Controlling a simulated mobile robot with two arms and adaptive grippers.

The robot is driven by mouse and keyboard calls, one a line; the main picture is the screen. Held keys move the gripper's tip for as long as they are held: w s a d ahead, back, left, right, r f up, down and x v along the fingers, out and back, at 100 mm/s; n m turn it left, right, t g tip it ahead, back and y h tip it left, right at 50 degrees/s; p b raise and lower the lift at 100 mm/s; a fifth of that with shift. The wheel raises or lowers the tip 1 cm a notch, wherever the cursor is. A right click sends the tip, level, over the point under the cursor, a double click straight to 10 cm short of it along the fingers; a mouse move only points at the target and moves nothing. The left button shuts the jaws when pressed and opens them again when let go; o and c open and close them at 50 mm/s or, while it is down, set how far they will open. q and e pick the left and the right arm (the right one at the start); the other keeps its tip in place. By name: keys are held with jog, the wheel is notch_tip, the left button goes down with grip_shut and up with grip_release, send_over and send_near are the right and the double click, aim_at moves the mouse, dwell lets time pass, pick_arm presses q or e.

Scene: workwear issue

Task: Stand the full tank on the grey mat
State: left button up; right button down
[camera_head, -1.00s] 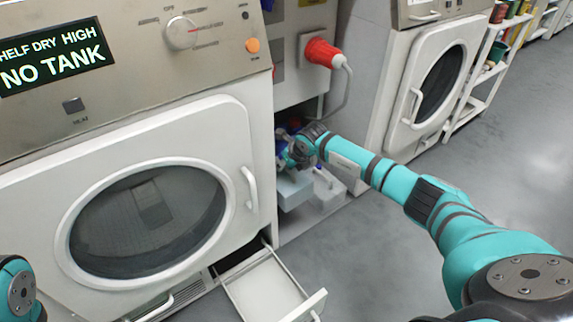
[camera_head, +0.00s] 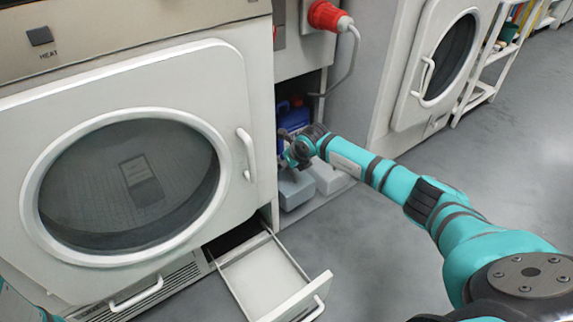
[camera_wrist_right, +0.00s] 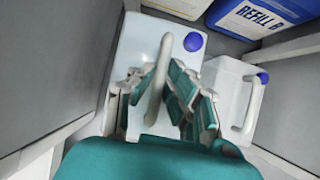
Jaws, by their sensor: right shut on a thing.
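A white tank (camera_wrist_right: 135,55) with a blue cap stands in the recess between the machines; it also shows in the head view (camera_head: 295,192). My right gripper (camera_wrist_right: 157,85) is shut on this tank's raised handle; in the head view the gripper (camera_head: 292,158) is small and partly hidden by its wrist. A second white tank (camera_wrist_right: 226,84) with a blue cap stands just to the right; the head view shows it too (camera_head: 329,178). I cannot tell the fill of either tank. No grey mat is seen. My left gripper is not in view.
A blue container marked REFILL B (camera_wrist_right: 265,22) stands behind the tanks, with another white container beside it. A drawer (camera_head: 268,281) is pulled out low, left of the recess. The round-doored machine (camera_head: 130,185) stands left. Grey floor (camera_head: 410,255) is clear to the right.

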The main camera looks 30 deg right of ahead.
aim_at(287, 175)
jog(key=shift+w+f+b, duration=0.15)
jog(key=shift+f+b, duration=0.8)
jog(key=shift+f, duration=1.2)
jog(key=c, duration=1.2)
grip_release()
jog(key=shift+c, duration=0.2)
jog(key=shift+s+f, duration=0.25)
jog(key=v, duration=1.2)
jog(key=shift+w+a+r, duration=0.1)
jog(key=shift+w+r, duration=0.05)
jog(key=shift+r, duration=0.1)
